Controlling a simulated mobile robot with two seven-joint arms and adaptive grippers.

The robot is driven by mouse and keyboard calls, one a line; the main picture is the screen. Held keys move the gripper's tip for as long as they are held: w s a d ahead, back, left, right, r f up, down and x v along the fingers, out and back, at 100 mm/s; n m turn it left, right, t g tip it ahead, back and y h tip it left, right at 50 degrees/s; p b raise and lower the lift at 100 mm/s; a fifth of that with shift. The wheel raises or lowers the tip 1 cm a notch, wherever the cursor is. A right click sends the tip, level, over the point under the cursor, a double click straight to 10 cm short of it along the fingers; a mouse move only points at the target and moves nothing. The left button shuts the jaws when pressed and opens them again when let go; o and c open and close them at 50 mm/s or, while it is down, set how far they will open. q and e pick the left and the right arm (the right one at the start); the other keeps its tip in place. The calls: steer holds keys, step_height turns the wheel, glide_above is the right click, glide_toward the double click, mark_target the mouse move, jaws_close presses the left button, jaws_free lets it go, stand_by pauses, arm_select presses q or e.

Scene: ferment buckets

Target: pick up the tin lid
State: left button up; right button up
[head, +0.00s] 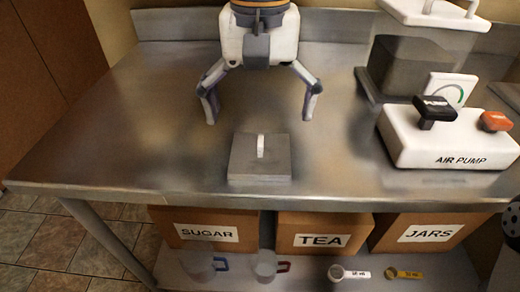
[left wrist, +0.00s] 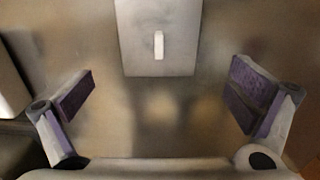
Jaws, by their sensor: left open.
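The tin lid (head: 245,165) is a flat grey square plate with a small white upright handle (head: 261,146) at its middle. It lies on the metal table near the front edge. In the left wrist view the lid (left wrist: 135,50) is at the top middle, its upper edge cut off by the frame. My left gripper (head: 259,110) is open and empty, with its fingers spread wide. In the head view it appears above and behind the lid, apart from it. In the left wrist view the fingers (left wrist: 165,95) stand either side of bare table. My right gripper is not clearly in view.
The white air pump (head: 440,150) with black and orange knobs stands on the table's right. A clear container with dark contents (head: 400,65) is behind it. The left part of the table (head: 130,130) is clear. Boxes marked SUGAR, TEA and JARS (head: 320,241) sit below.

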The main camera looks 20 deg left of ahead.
mark_target(259, 140)
arm_select(q)
steer(key=f, duration=0.3)
steer(key=s+f, duration=0.1)
steer(key=shift+s+d+f+b, duration=0.1)
steer(key=shift+d+f+b, duration=0.15)
steer(key=shift+f+b, duration=0.05)
steer(key=shift+c, duration=0.6)
steer(key=c, duration=1.3)
steer(key=shift+s, duration=0.15)
steer(key=c, duration=0.3)
steer(key=shift+c, duration=0.3)
